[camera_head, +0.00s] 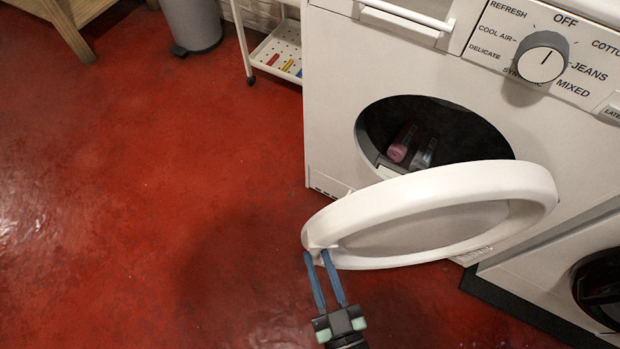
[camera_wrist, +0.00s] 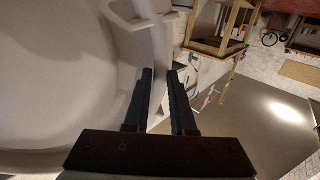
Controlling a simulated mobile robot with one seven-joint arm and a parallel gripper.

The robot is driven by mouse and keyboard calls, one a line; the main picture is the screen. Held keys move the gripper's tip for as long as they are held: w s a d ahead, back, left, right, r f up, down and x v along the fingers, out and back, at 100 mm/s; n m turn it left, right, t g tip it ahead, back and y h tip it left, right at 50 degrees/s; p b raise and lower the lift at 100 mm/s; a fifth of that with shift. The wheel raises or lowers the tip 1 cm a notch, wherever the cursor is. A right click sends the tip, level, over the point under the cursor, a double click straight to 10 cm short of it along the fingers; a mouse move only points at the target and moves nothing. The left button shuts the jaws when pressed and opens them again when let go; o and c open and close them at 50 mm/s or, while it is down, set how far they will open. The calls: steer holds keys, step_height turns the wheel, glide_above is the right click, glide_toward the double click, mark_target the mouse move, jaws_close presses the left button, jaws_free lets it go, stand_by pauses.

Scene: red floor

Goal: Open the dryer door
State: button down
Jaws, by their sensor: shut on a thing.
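The white dryer (camera_head: 335,110) stands at the upper right in the head view, with a dial and printed labels on its panel. Its round white door (camera_head: 440,190) is swung well out from the dark drum opening (camera_head: 455,125). My gripper (camera_head: 324,254) has its two blue fingers at the door's left rim edge and is shut on it. In the wrist view the door (camera_wrist: 60,80) fills the left side, and my fingers (camera_wrist: 162,75) straddle its edge. The exact contact is partly hidden there.
Pink and grey items (camera_head: 402,144) lie inside the drum. A second white machine (camera_head: 535,275) is at the lower right. A white cart (camera_head: 278,52), a grey bin (camera_head: 193,22) and a wooden piece of furniture (camera_head: 75,20) stand at the back. The red floor (camera_head: 150,190) at left is clear.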

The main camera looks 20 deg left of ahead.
steer(key=shift+p+v, duration=0.3)
steer(key=shift+v, duration=2.6)
steer(key=shift+w+d, duration=0.1)
steer(key=c, duration=0.8)
jaws_free()
steer(key=shift+f, duration=0.1)
steer(key=shift+o, duration=0.2)
steer(key=p+v, duration=0.2)
steer(key=v, duration=1.1)
